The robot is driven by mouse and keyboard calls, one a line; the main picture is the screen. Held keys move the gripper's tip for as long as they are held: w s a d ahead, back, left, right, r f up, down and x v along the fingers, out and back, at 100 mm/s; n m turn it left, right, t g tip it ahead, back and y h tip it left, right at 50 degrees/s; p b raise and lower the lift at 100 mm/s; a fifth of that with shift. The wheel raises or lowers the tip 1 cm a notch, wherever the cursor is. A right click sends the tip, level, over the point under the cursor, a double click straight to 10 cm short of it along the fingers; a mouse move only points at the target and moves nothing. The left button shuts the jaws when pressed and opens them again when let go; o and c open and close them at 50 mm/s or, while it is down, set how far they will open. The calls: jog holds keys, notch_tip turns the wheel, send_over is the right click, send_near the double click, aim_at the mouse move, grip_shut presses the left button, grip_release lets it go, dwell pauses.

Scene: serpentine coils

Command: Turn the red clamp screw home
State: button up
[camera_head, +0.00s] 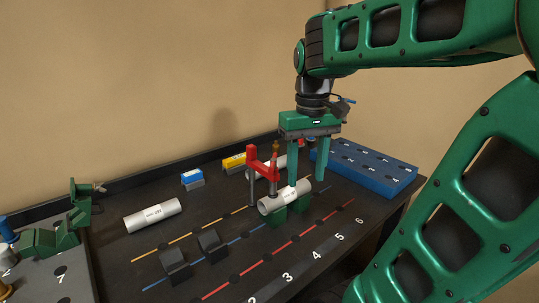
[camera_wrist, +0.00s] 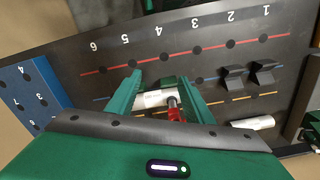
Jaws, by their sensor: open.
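The red clamp (camera_head: 262,168) stands on a grey post on the dark bench. Its arm reaches over a white cylinder (camera_head: 286,198), which lies on green blocks (camera_head: 277,217). An upright screw with a brownish top (camera_head: 275,148) shows at the arm's end. My gripper (camera_head: 306,182) is open, fingers pointing down, just right of and partly behind the clamp in the head view. In the wrist view, the cylinder (camera_wrist: 150,99) and part of the red clamp (camera_wrist: 175,114) appear between my open fingers (camera_wrist: 160,78). I cannot tell whether the fingers touch anything.
A blue block with holes (camera_head: 370,168) stands to the right. A second white cylinder (camera_head: 153,215) lies left, and dark V-shaped blocks (camera_head: 210,243) stand at the front. Blue (camera_head: 192,179) and yellow (camera_head: 234,162) pieces sit along the back. Numbered coloured lines cross the bench.

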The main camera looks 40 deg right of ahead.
aim_at(273, 159)
jog(key=w+a+r+n, duration=0.1)
jog(key=w+r+n, duration=0.3)
jog(key=w+r, duration=0.7)
jog(key=f, duration=1)
jog(key=shift+s+a+f, duration=0.1)
jog(key=shift+a+f, duration=0.1)
jog(key=shift+f, duration=0.05)
